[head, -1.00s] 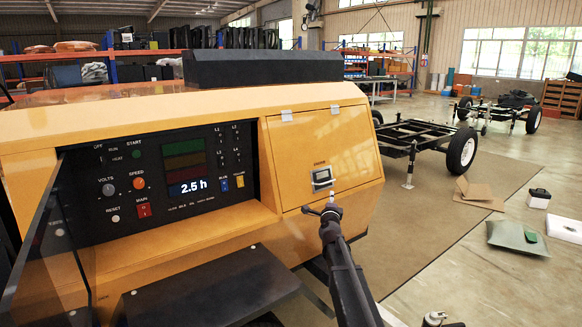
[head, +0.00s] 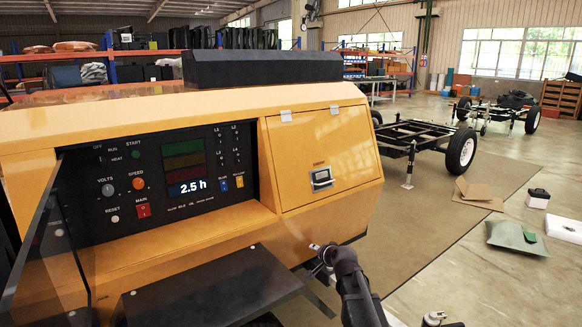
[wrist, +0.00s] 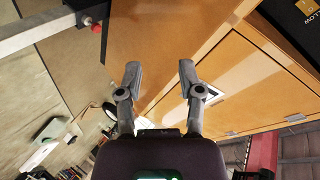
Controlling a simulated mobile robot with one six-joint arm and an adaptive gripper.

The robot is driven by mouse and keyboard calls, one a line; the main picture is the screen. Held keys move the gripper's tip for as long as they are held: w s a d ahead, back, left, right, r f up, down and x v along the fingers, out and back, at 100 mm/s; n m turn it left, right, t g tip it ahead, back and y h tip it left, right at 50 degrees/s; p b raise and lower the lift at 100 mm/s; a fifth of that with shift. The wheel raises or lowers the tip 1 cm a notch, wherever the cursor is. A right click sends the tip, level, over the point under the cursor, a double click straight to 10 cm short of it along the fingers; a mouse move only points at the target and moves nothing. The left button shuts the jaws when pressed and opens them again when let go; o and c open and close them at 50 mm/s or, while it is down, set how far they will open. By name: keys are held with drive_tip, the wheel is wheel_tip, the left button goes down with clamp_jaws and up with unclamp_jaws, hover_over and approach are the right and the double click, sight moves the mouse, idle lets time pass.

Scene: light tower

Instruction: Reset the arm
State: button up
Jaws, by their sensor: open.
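My gripper (wrist: 158,85) is open and empty in the wrist view, its two fingers apart, with the yellow machine's panel beyond them. In the head view my gripper (head: 320,255) is at the lower middle, in front of the yellow light tower body (head: 300,235), below its closed side door (head: 322,155). The door's latch (head: 321,179) is above the gripper, apart from it. The control panel (head: 160,180) at left has a display (head: 188,188) reading 2.5 h, a red main switch and knobs. The fingertips are small in the head view.
A dark shelf-like flap (head: 205,290) juts out below the panel, left of my arm. A dark open panel cover (head: 50,250) stands at far left. Wheeled chassis frames (head: 415,135) stand behind at right. The floor mat (head: 430,215) right of the machine is mostly clear.

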drive_tip(key=s+d+f+n+g+h, duration=0.1)
drive_tip(key=s+d+f+n+g, duration=0.2)
drive_tip(key=s, duration=0.7)
drive_tip(key=s+d+f+n+g+h, duration=0.25)
drive_tip(key=s+g, duration=0.25)
drive_tip(key=s, duration=0.6)
drive_tip(key=s+d+f+n+g+h, duration=0.1)
drive_tip(key=s+d+f+n+g, duration=0.15)
drive_tip(key=s, duration=0.75)
wheel_tip(320, 180, up, 23)
drive_tip(key=m+p, duration=0.1)
drive_tip(key=p, duration=2.3)
drive_tip(key=shift+g+p, duration=0.4)
drive_tip(key=shift+g, duration=0.05)
drive_tip(key=shift+d, duration=0.1)
